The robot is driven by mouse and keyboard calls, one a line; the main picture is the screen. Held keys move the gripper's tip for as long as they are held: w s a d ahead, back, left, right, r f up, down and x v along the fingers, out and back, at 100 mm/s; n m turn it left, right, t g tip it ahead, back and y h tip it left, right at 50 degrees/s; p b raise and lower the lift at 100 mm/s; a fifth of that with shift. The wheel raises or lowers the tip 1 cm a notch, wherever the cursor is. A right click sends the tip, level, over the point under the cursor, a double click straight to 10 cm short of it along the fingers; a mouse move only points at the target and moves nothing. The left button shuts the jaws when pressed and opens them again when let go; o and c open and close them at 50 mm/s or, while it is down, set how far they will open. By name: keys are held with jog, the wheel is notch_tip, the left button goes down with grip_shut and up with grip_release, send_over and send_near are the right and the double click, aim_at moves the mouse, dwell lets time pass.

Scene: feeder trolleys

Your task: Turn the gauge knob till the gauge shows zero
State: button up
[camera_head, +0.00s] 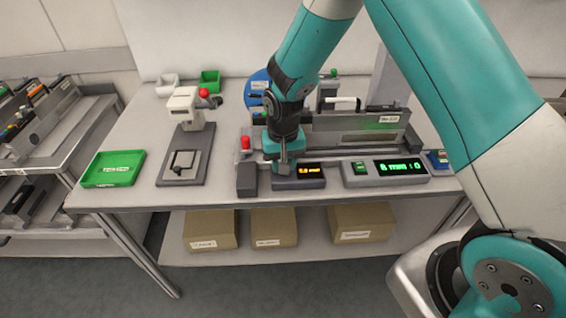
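The gauge (312,171) is a small dark box with an orange lit readout near the front edge of the table. Its digits are too small to read for sure. My gripper (283,168) points down at the left end of this box. Its fingertips are at or just above the box top. The knob is not distinguishable; the gripper covers the place around its fingertips. I cannot tell whether the fingers touch or hold anything, or how far apart they are.
Right of the gauge stands a grey unit with a green display (400,168). A long grey feeder fixture (345,140) lies behind. Further left are a press-like stand (186,150) and a green tray (112,169).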

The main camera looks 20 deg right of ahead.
jog(key=shift+m, duration=0.6)
jog(key=o, duration=0.9)
notch_tip(320, 180, up, 18)
jog(key=shift+f+b, duration=0.25)
jog(key=shift+b, duration=0.7)
jog(key=s+a+r+n+y, duration=0.1)
jog(key=s+n, duration=0.2)
jog(key=s, duration=0.5)
jog(key=s+a+r+n+y, duration=0.1)
jog(key=s+n, duration=0.3)
jog(key=s, duration=0.4)
jog(key=s+a+r+n+y, duration=0.2)
jog(key=s+r+n, duration=0.1)
jog(key=s, duration=0.6)
jog(key=shift+s+a+r, duration=0.1)
jog(key=shift+a+r, duration=0.1)
jog(key=shift+a, duration=0.15)
